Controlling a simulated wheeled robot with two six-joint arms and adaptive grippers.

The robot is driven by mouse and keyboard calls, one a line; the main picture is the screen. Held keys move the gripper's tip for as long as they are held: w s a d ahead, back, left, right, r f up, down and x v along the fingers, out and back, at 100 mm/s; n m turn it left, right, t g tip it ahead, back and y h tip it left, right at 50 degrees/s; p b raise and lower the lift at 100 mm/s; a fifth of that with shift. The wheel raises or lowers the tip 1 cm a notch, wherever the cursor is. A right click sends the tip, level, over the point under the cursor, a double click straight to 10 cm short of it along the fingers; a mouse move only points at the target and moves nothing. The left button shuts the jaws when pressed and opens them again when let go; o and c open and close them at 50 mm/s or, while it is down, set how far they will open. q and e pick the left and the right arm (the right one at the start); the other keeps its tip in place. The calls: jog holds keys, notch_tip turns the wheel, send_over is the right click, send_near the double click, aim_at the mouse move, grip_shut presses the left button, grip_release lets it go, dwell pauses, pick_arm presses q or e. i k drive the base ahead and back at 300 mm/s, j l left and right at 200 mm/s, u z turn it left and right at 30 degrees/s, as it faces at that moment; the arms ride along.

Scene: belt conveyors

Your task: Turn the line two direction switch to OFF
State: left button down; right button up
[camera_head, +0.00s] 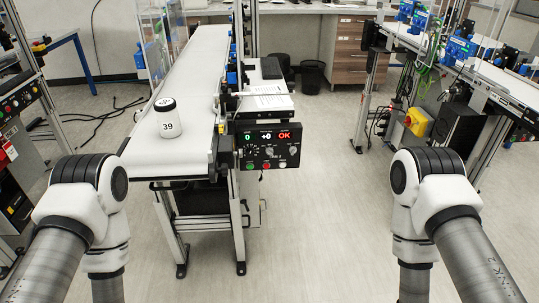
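A black control panel (268,147) with a lit display hangs at the near right end of the middle conveyor. It shows green and white figures, a red "OK", and small knobs and coloured buttons below. Another panel with buttons (22,98) stands at the left edge. The line two direction switch is too small to single out, and its setting cannot be read. My two arms come in from the lower left and lower right, well short of the middle panel. Neither gripper is in view.
A white jar marked 39 (167,118) stands on the middle conveyor belt (193,75). Another conveyor line (500,80) runs along the right, with a yellow box (417,122) below it. The floor (325,190) between the lines is clear.

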aim_at(270, 150)
jog(key=i+l+z, duration=0.15)
jog(key=z, duration=0.35)
jog(key=i+l+z, duration=0.1)
jog(key=i+z, duration=0.2)
jog(key=z, duration=0.15)
